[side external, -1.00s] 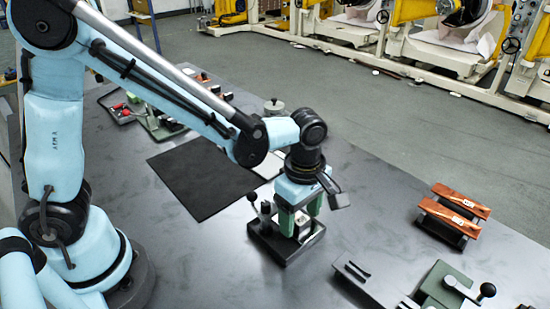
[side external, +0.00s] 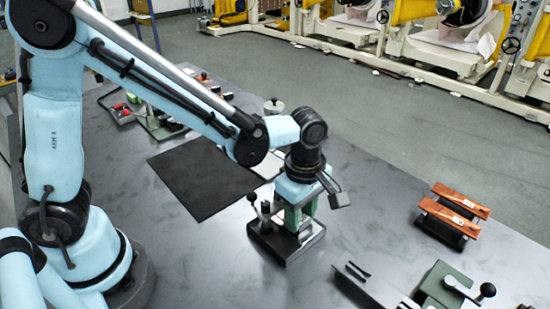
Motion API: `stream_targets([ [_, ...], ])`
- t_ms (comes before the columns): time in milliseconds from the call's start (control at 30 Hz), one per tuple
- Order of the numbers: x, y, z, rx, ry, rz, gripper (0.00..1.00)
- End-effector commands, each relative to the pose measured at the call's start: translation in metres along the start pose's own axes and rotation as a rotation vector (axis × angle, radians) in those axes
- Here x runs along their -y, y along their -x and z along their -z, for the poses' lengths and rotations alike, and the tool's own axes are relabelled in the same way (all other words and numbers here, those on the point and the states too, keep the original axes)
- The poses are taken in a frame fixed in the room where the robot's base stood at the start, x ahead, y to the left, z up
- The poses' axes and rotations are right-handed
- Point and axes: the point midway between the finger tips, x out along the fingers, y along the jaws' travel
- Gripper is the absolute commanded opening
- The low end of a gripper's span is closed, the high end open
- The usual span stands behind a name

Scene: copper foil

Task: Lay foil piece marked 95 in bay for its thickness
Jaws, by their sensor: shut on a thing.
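My gripper (side external: 301,217) points down with its green fingers low over a small black-based fixture (side external: 277,246) in the middle of the table. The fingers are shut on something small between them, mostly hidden. I cannot tell whether it is the foil piece marked 95. A pale patch shows at the fingertips. The fixture has an upright dark post with a round knob at its left. Two copper-coloured strips (side external: 462,200) with white labels lie across black supports at the right; the labels are too small to read. I cannot make out which bay is for which thickness.
A black mat (side external: 205,178) lies left of the fixture. A green clamp-like device with a black-knobbed lever (side external: 447,288) and a dark rail (side external: 372,287) stand at the front right. Trays with small tools (side external: 160,124) and a round grey lidded item (side external: 273,106) are at the back.

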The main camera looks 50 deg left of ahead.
Motion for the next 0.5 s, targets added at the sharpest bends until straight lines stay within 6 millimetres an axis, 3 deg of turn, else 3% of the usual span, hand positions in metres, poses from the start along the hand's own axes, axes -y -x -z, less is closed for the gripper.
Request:
stream_targets([
  [500, -0.0002, 0.0003, -0.0099, 0.000, -0.001, 0.000, 0.06],
])
